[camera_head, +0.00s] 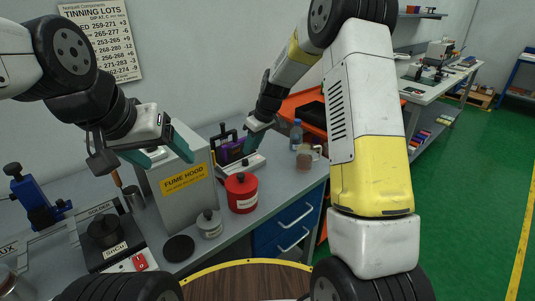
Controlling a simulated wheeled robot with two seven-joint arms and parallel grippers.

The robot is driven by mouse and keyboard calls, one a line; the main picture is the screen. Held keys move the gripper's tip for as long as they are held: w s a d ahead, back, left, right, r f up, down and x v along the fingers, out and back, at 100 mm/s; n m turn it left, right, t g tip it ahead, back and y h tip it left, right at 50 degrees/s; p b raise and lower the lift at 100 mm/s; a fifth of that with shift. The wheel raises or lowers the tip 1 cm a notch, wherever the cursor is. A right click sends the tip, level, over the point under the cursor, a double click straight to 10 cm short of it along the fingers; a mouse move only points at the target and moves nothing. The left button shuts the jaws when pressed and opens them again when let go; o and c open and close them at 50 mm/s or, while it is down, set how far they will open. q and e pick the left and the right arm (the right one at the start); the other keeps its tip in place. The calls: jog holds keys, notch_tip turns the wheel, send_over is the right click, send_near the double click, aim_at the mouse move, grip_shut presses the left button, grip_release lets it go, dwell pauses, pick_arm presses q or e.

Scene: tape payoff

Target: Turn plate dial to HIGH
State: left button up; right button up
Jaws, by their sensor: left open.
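I cannot clearly make out the plate dial or its marks. A dark unit (92,258) at the lower left carries a round black piece (105,232) and a small white label too small to read surely. A white panel with a red switch (140,262) lies at its front. My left gripper (160,152) is open and empty, with teal fingers, above and behind this unit, by the top of the fume hood. My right gripper (257,128) is near the back of the bench, right of the hood; its finger gap does not show clearly.
The grey fume hood (188,205) stands mid-bench. A red canister (241,193), a small grey lidded jar (209,224) and a black disc (179,248) are right of and before it. A blue clamp (38,203) stands left. A bottle (296,134) is farther right.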

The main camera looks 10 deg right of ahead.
aim_at(246, 160)
jog(key=shift+n, duration=0.3)
jog(key=x, duration=0.7)
jog(key=shift+w, duration=0.25)
grip_shut()
